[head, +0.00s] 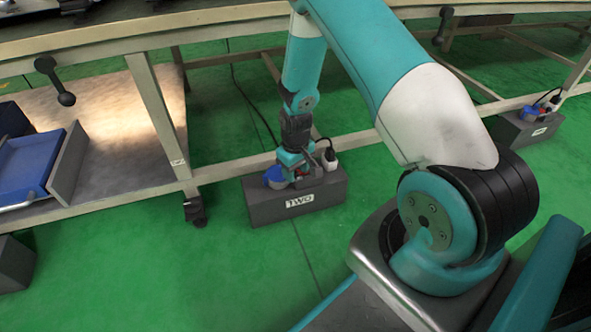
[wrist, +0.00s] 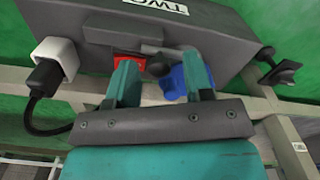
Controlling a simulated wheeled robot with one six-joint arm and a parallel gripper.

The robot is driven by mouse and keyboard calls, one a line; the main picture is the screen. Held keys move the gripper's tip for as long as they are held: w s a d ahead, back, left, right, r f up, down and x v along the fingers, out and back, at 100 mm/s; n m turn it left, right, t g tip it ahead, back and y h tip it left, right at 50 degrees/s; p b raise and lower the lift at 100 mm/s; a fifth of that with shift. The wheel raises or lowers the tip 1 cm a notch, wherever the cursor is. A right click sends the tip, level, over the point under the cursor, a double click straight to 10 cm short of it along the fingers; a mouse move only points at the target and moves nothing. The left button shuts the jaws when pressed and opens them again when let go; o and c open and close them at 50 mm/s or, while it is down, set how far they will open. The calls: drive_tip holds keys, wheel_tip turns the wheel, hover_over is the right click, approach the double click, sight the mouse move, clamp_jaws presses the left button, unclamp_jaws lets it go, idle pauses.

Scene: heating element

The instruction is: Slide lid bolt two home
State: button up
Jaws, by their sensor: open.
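The grey box marked TWO (head: 297,203) sits on the green floor under the bench, and its label side shows at the top of the wrist view (wrist: 220,30). My gripper (head: 295,165) is over its top. In the wrist view the two teal fingers (wrist: 162,80) are open. A small dark grey rounded part (wrist: 158,67), perhaps the bolt's knob, shows between them, with a light grey bar (wrist: 158,48) beside it. A blue part (wrist: 175,82) is partly behind the right finger, and a red part (wrist: 130,60) by the left. I cannot tell whether a finger touches the knob.
A white plug (wrist: 55,60) with a black cable stands at one end of the box. The bench frame's low rail (head: 225,197) runs close behind the box, with a leg and caster (head: 194,207) to its left. Another similar box (head: 525,130) stands at the far right.

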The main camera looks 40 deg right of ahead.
sight(296, 172)
wheel_tip(296, 172, up, 17)
drive_tip(key=p, duration=0.9)
drive_tip(key=shift+r, duration=0.15)
drive_tip(key=shift+r, duration=0.1)
drive_tip(key=s+a+r+n+y+p, duration=0.1)
drive_tip(key=s+a+r+p, duration=0.1)
drive_tip(key=a+r, duration=0.65)
drive_tip(key=s+a+r+n+y+p, duration=0.1)
drive_tip(key=s+a+r+n+p, duration=0.15)
drive_tip(key=a+r, duration=0.6)
drive_tip(key=s+a+r+n+y+p, duration=0.1)
drive_tip(key=s+a+r+n, duration=0.15)
drive_tip(key=s+r, duration=0.6)
drive_tip(key=s+a+r+n+y+p, duration=0.15)
drive_tip(key=s+a+r, duration=0.25)
drive_tip(key=s+r, duration=0.45)
wheel_tip(296, 172, up, 37)
drive_tip(key=p, duration=3.7)
drive_tip(key=shift+s+m+p, duration=0.25)
drive_tip(key=shift+m+p, duration=0.15)
drive_tip(key=shift+m, duration=0.05)
